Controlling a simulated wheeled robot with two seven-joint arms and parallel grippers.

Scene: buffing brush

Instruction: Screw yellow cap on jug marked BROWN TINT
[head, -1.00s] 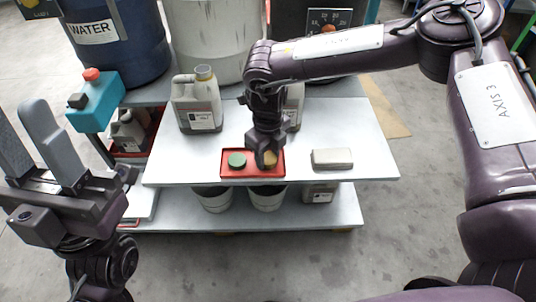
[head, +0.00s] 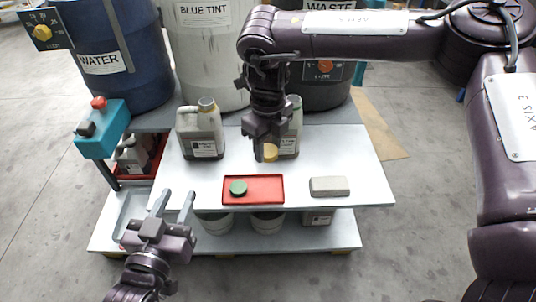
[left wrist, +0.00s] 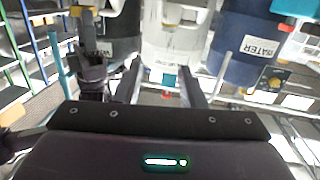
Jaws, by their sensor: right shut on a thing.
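My right gripper (head: 266,150) is shut on the yellow cap (head: 270,153) and holds it above the shelf, in front of the right jug. One jug (head: 201,132) stands upright on the left of the top shelf, its neck showing. A second jug (head: 292,130) stands to the right, partly hidden behind my right gripper. The labels on both jugs are too small to read. A green cap (head: 238,187) lies in the left part of the red tray (head: 265,190). My left gripper (head: 173,204) is open and empty in front of the shelf's left side.
A grey block (head: 329,187) lies right of the tray. Behind the shelf stand the WATER drum (head: 118,50), the BLUE TINT drum (head: 205,45) and the WASTE drum (head: 325,92). A teal box (head: 102,130) stands at the left.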

